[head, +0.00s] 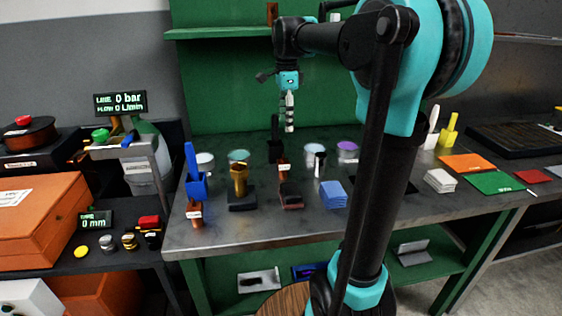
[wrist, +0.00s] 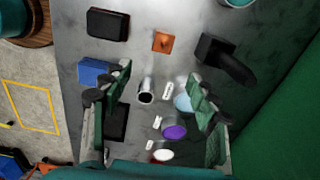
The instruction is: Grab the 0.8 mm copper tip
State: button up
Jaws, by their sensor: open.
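A small copper-coloured piece (head: 283,164) stands upright mid-table in the head view, behind a dark block. In the wrist view a copper piece with a square outline (wrist: 163,41) lies ahead of my fingertips, apparently the same one. Another copper-coloured piece (head: 195,215) with a white label stands at the table's front left edge. The labels are too small to read, so I cannot tell which is the 0.8 mm tip. My gripper (head: 289,112) points down above the back of the table. Its fingers (wrist: 157,80) are spread and empty, clear of the copper piece.
A silver cylinder (wrist: 145,91) and purple-topped pot (wrist: 174,132) lie below my fingers. A black upright part (wrist: 225,58), dark block (wrist: 107,23) and blue stack (head: 333,195) surround the copper piece. A brass part (head: 239,178) and blue holder (head: 195,178) stand left.

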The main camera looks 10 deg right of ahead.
send_near(283, 161)
jog(key=f, duration=0.5)
jog(key=shift+w+d+f, duration=0.3)
jog(key=shift+w+d, duration=0.05)
jog(key=shift+w, duration=0.05)
jog(key=shift+a+f, duration=0.15)
jog(key=shift+f, duration=1.2)
jog(key=shift+a+f, duration=0.1)
jog(key=shift+f, duration=1.25)
grip_shut()
